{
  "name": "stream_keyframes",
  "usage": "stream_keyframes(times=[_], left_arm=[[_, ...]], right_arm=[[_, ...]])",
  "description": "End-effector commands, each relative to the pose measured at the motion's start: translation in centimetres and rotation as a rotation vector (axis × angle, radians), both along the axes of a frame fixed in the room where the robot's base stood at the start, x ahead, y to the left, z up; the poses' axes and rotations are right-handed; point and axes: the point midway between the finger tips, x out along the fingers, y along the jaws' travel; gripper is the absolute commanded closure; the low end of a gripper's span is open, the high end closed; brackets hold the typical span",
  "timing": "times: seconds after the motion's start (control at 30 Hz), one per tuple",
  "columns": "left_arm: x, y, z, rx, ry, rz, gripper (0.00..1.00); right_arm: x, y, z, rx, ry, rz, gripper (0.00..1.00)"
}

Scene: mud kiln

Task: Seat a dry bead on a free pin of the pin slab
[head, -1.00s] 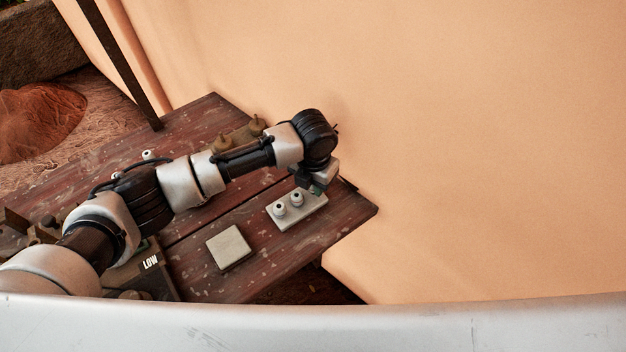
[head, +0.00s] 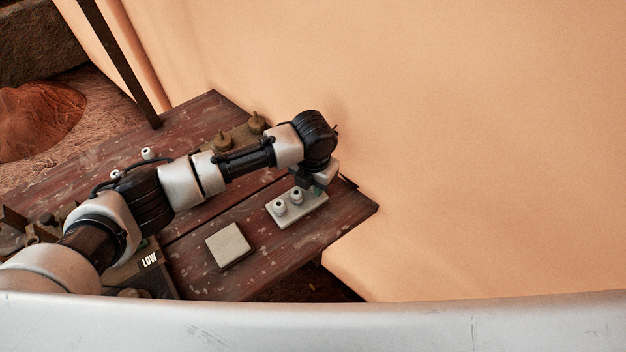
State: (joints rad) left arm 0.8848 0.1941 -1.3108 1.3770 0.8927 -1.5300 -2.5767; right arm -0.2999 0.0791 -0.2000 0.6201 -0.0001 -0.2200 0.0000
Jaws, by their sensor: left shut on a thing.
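The pale pin slab (head: 290,218) lies near the right end of the dark red wooden table. Two whitish beads, a left one (head: 279,207) and a right one (head: 296,196), stand on it. My left gripper (head: 317,189) is over the slab's far right end, pointing down, low and close to it. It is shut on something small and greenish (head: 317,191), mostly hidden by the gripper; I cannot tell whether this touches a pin. Another pale bead (head: 147,154) is on the table behind my left arm, with a second pale one (head: 115,174) partly hidden. My right gripper is out of view.
A square pale tile (head: 228,246) lies left of the slab. A block with brownish knobbed pieces (head: 256,123) stands at the table's back. A box marked LOW (head: 148,262) is at the front left. The tan wall (head: 450,150) rises close behind the table.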

Motion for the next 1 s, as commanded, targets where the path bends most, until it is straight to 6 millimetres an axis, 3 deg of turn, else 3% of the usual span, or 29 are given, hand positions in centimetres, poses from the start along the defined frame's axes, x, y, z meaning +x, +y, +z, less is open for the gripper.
stream_keyframes(times=[0.43, 0.47, 0.63, 1.0], left_arm=[[0.00, 0.00, -0.44, 0.000, 0.000, 0.000, 0.83], [0.00, 0.00, -0.43, 0.000, 0.000, 0.000, 0.67], [0.00, 0.00, -0.43, 0.000, 0.000, 0.000, 0.41], [0.01, 0.01, -0.07, 0.000, 0.000, 0.000, 0.40]], right_arm=[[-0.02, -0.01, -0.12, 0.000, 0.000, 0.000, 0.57], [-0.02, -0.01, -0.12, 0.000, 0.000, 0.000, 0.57], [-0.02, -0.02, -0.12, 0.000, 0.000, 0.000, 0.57], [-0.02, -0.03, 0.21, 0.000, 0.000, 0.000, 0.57]])
